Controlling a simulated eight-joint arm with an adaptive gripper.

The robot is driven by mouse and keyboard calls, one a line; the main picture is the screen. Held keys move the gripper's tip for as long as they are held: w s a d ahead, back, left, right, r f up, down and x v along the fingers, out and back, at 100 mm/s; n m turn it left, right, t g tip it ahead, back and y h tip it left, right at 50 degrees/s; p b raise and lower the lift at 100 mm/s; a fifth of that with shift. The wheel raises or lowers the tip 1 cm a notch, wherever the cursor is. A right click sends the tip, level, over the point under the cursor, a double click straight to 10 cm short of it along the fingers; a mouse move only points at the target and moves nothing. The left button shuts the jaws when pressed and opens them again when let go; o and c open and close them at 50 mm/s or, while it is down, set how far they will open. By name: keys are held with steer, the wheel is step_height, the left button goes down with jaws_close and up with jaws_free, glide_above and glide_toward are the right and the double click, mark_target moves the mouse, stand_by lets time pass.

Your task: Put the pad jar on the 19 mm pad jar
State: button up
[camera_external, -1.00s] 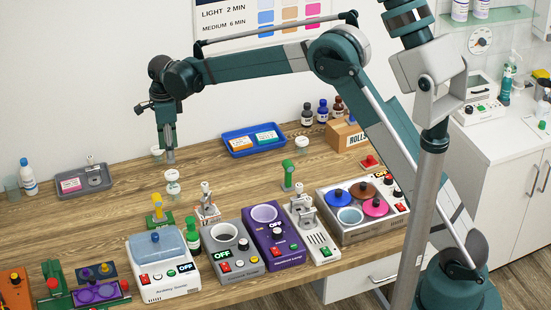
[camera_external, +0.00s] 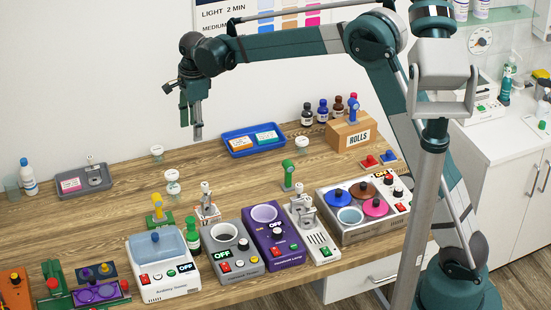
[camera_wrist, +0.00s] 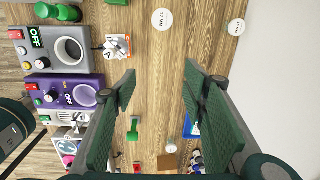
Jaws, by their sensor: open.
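Three small pale jars stand on the wooden table. One jar (camera_external: 172,174) stands behind the row of devices and looks tall; I cannot tell if it is one jar or two stacked. Another jar (camera_external: 157,151) stands behind it, nearer the wall. A third jar (camera_external: 302,143) is right of the blue tray. Their round white tops show in the wrist view: the first (camera_wrist: 162,19), the second (camera_wrist: 236,27) and the third (camera_wrist: 171,149). The millimetre labels are too small to read surely. My gripper (camera_external: 197,137) is open and empty above the table; bare wood shows between its fingers (camera_wrist: 160,78).
A blue tray (camera_external: 227,144) with two boxes and a cardboard box (camera_external: 343,138) lie at the back right. A grey tray (camera_external: 64,193) is at the left. Several devices, including a purple one (camera_external: 272,236), line the front edge.

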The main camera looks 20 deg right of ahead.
steer(key=s+d+r+n+t, duration=0.1)
steer(key=s+d+r+n, duration=0.3)
steer(key=d, duration=0.5)
steer(key=s+d+r+n+t, duration=0.1)
steer(key=s+d+r, duration=0.55)
steer(key=d, duration=0.35)
steer(key=s+d+r+n+t, duration=0.1)
steer(key=s+d+r+n, duration=0.2)
steer(key=s+d+r, duration=0.45)
steer(key=s+d+f+n+t, duration=0.1)
steer(key=s+d+f+n, duration=0.3)
steer(key=s+d, duration=0.6)
steer(key=s+d+f+n+t, duration=0.2)
steer(key=s+d+f+n, duration=0.3)
steer(key=s+d, duration=0.4)
steer(key=shift+s+d+f+n, duration=0.3)
steer(key=shift+s+d+f, duration=0.1)
steer(key=shift+s, duration=2.05)
step_height(320, 180, down, 10)
steer(key=b, duration=0.9)
steer(key=shift+r+b, duration=0.2)
steer(key=shift+b, duration=0.15)
